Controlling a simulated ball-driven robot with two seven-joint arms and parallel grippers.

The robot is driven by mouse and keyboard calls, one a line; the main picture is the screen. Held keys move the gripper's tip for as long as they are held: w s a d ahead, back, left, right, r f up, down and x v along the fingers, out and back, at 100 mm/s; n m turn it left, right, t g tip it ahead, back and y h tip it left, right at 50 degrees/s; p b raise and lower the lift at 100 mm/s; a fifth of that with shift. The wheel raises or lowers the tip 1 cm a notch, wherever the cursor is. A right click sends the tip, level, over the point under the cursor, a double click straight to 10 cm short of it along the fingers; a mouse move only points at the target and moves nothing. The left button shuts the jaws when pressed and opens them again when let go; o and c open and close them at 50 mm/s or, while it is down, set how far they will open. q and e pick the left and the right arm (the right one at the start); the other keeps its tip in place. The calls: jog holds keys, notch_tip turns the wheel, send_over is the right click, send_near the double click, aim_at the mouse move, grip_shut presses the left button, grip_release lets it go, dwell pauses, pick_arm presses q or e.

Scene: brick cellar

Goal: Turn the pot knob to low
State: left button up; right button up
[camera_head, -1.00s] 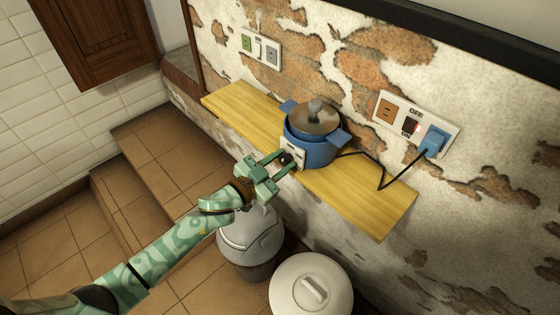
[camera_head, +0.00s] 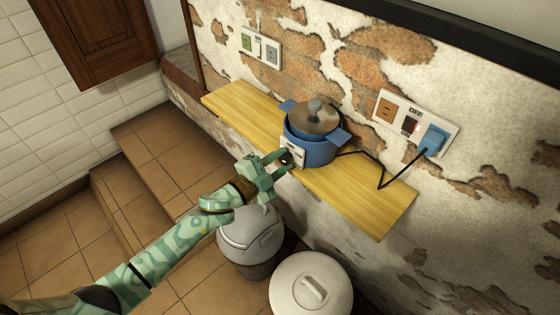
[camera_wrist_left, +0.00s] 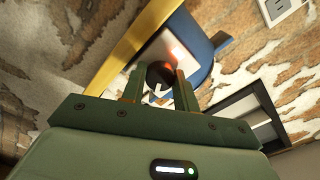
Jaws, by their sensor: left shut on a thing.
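The blue pot (camera_head: 313,148) stands on a yellow wooden shelf (camera_head: 345,196), with a brown lid (camera_head: 316,118) on top. Its white control panel (camera_head: 293,151) faces my left gripper. The dark round pot knob (camera_wrist_left: 160,74) shows on the panel in the left wrist view, between the two fingers. My left gripper (camera_head: 283,163) is at the pot's front and is shut on the knob. A reddish light glows on the panel (camera_wrist_left: 181,60) beside the knob. My right gripper is not in view.
A black cord (camera_head: 383,172) runs from the pot to a blue plug (camera_head: 434,140) in a wall outlet with a switch (camera_head: 410,125). A second wall plate (camera_head: 261,46) is at left. A white lidded bin (camera_head: 311,288) stands below the shelf.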

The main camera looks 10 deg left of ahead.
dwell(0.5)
pick_arm(q)
jog(key=o, duration=1)
jog(key=shift+f, duration=0.1)
